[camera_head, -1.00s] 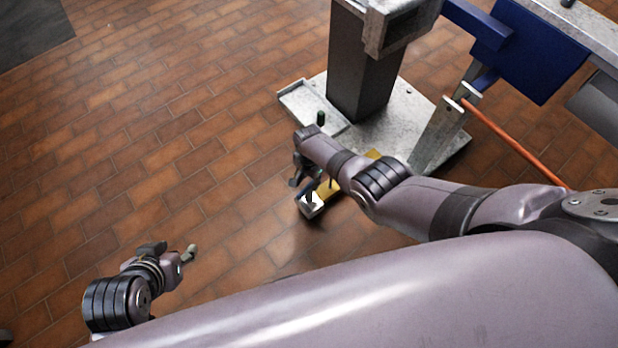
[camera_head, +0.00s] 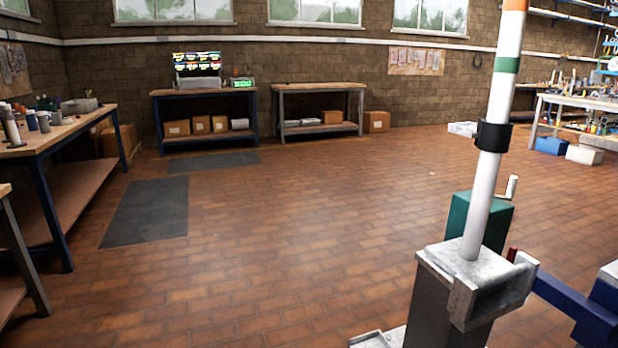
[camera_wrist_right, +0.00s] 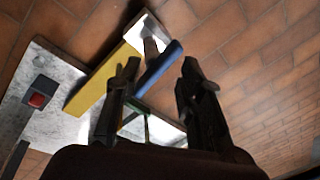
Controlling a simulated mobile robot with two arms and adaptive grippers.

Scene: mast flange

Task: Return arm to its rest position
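My right gripper (camera_wrist_right: 160,72) shows in the right wrist view. Its two dark fingers are spread apart, and I see nothing clamped between them. Past the fingertips are a blue bar (camera_wrist_right: 158,66), a yellow bar (camera_wrist_right: 103,78) and a pale plate (camera_wrist_right: 148,32), over or near the tiled floor. Their exact distance from the fingers cannot be told. Neither gripper shows in the head view, and my left gripper is in no current frame. In the head view a white mast (camera_head: 485,190) with green and orange bands stands upright in a grey metal stand (camera_head: 447,300).
A teal box (camera_head: 492,215) with a crank stands behind the mast, and a blue beam (camera_head: 568,298) runs right from the stand. Workbenches (camera_head: 70,128) line the left and back walls. The brick floor (camera_head: 310,220) in the middle is clear, with dark mats at left.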

